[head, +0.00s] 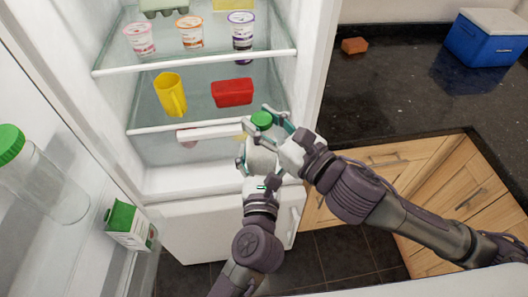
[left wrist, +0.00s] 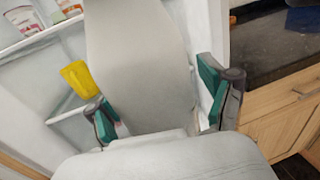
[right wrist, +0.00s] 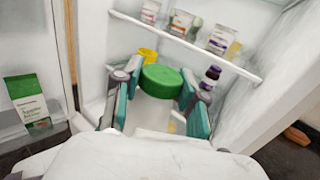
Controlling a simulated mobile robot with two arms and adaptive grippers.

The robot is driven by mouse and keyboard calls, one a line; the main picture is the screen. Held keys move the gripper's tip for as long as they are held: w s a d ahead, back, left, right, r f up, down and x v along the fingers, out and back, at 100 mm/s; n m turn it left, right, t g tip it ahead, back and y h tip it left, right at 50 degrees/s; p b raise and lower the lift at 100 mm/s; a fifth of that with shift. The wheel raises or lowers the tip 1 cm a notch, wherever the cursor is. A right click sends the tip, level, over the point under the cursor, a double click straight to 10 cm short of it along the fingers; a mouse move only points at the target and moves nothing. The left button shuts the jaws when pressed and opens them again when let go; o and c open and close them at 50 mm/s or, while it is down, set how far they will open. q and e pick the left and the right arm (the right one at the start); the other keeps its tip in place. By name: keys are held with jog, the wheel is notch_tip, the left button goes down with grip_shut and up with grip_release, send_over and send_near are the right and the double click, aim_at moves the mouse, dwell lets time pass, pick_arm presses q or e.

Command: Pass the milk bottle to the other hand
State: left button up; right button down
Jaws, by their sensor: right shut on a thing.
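The milk bottle shows by its green cap (head: 262,119) between the fingers of my right gripper (head: 262,121). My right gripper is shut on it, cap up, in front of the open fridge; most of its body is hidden. In the right wrist view the cap (right wrist: 161,80) and pale body below it lie between the fingers. My left gripper (head: 261,165) is just below, close to the right one. In the left wrist view its fingers (left wrist: 160,108) are spread wide. A large pale shape rises behind them; I cannot tell what it is.
The fridge shelves hold several cups, a yellow mug (head: 171,95) and a red container (head: 232,92). Its open door holds another green-capped bottle (head: 45,190) and a carton (head: 130,227). A blue cooler (head: 485,40) and an orange-brown block (head: 354,45) sit on the dark counter.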

pick_arm(q)
jog(key=shift+d, duration=0.15)
jog(key=c, duration=1.3)
pick_arm(e)
jog(key=shift+s+a+r, duration=0.1)
pick_arm(q)
jog(key=shift+r, duration=0.1)
pick_arm(e)
jog(key=c, duration=0.8)
grip_release()
jog(key=shift+c, duration=0.2)
jog(key=shift+o, duration=1.2)
